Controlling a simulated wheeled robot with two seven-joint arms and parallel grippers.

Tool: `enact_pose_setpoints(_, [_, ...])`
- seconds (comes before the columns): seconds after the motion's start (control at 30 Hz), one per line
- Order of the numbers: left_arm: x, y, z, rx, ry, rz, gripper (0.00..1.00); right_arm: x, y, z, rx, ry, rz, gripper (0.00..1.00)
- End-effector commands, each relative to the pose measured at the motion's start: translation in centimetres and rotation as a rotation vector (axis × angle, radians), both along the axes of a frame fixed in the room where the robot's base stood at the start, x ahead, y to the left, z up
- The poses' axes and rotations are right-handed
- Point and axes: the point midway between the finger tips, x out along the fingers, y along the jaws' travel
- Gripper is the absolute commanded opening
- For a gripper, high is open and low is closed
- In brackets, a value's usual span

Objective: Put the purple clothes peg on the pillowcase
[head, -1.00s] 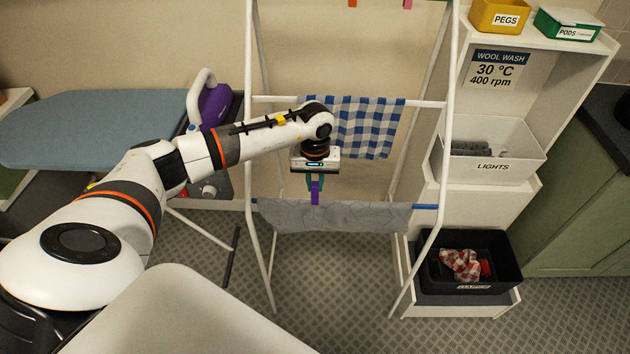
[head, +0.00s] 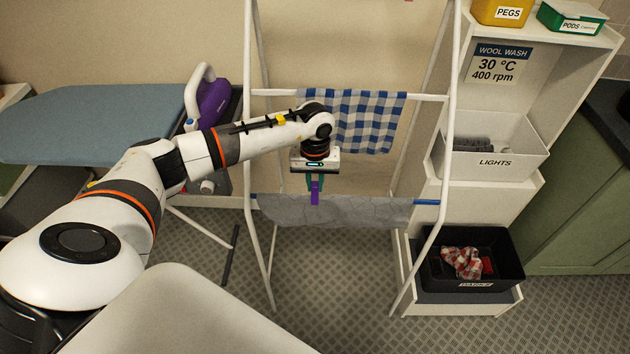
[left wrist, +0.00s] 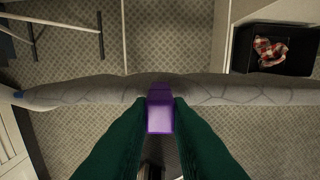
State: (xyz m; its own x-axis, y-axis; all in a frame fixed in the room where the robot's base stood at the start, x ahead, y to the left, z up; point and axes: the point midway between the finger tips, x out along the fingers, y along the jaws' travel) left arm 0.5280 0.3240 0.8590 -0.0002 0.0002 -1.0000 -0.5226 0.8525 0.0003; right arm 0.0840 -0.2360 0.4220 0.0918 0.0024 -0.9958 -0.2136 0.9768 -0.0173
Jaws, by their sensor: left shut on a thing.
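The purple clothes peg (head: 315,193) is held between the green fingers of my left gripper (head: 315,181), pointing down. In the left wrist view the peg (left wrist: 160,108) sits between the fingertips of my left gripper (left wrist: 160,115), with its far end overlapping the edge of the grey cloth. The grey pillowcase (head: 365,211) hangs over the lower front rail of the white drying rack, and it also shows in the left wrist view (left wrist: 235,92). The peg is at the pillowcase's top edge; I cannot tell whether it straddles the cloth. My right gripper is not in view.
A blue checked cloth (head: 367,120) hangs on the higher rail of the rack (head: 447,150). At right a shelf holds a yellow pegs box (head: 500,12), a white lights bin (head: 495,150) and a black bin (head: 440,272). An ironing board (head: 90,125) stands at left.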

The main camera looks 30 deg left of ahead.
Motion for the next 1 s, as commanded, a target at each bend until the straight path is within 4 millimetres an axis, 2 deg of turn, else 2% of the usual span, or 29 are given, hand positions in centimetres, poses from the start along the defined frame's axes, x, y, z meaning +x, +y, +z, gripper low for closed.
enact_pose_setpoints(0.63, [0.0, 0.0, -1.4, 0.0, 0.0, 0.001, 0.06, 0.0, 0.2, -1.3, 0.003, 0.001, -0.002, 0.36])
enact_pose_setpoints(0.97, [0.0, 0.0, -1.4, 0.0, 0.0, 0.0, 0.06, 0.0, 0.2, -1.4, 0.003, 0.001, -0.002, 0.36])
enact_pose_setpoints(1.0, [0.0, 0.0, -1.4, 0.0, 0.0, 0.0, 0.2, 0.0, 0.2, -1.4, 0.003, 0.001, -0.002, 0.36])
